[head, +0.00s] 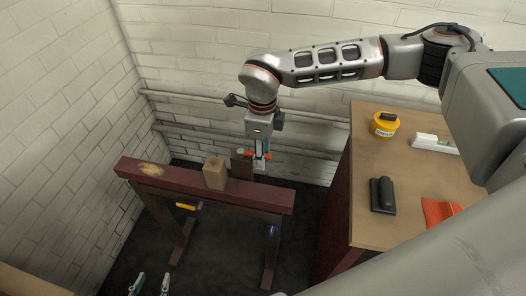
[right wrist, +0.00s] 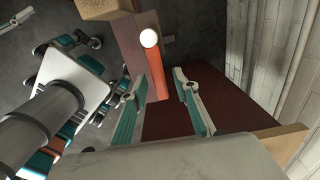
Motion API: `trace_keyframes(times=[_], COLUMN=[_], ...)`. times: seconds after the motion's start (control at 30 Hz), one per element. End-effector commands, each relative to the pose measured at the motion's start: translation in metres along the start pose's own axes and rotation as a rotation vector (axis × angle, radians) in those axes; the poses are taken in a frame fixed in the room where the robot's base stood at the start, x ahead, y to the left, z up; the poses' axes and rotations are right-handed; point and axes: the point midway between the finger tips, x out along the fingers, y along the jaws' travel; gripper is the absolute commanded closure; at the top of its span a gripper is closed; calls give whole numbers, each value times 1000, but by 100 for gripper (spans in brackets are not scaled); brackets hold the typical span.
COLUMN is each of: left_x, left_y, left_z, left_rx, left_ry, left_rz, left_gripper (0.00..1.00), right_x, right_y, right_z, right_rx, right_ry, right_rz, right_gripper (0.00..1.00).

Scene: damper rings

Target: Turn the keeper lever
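The orange-red keeper lever (right wrist: 152,72) with a white ball (right wrist: 149,38) shows in the right wrist view. In the head view an orange-red part (head: 248,153) shows at the right gripper, by the far side of the maroon beam. My right gripper (head: 260,165) points down there. In the right wrist view its teal and white fingers (right wrist: 158,78) are apart, and the lever's near part appears between them. I cannot tell whether they touch it. My left gripper (head: 150,284) is at the bottom left of the head view, fingers apart and empty.
The maroon beam (head: 150,180) on legs carries a tan wooden block (head: 214,173). A bench (head: 365,155) stands to the right with a yellow tub (head: 384,125), a black object (head: 382,195) and an orange cloth (head: 436,211). Brick walls close off the back and left.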

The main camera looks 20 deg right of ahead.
Motion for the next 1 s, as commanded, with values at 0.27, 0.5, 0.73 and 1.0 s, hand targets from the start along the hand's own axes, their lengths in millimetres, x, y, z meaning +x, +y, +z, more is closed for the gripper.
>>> trace_keyframes(times=[0.27,0.5,0.73,1.0], left_x=[-1,-4,-7,-7], left_y=[0,-1,-2,-2], left_z=[0,-5,-10,-12], left_rx=[0,1,1,1], left_ry=[-5,-4,-1,3], left_rz=[0,0,0,-1], left_gripper=[60,60,60,60], right_x=[-5,-14,-21,-20], right_y=[0,0,0,0], right_z=[0,0,0,0], right_rx=[1,1,1,1], right_ry=[-1,-1,0,0], right_rz=[-1,-1,-1,0], right_gripper=[70,70,70,70])
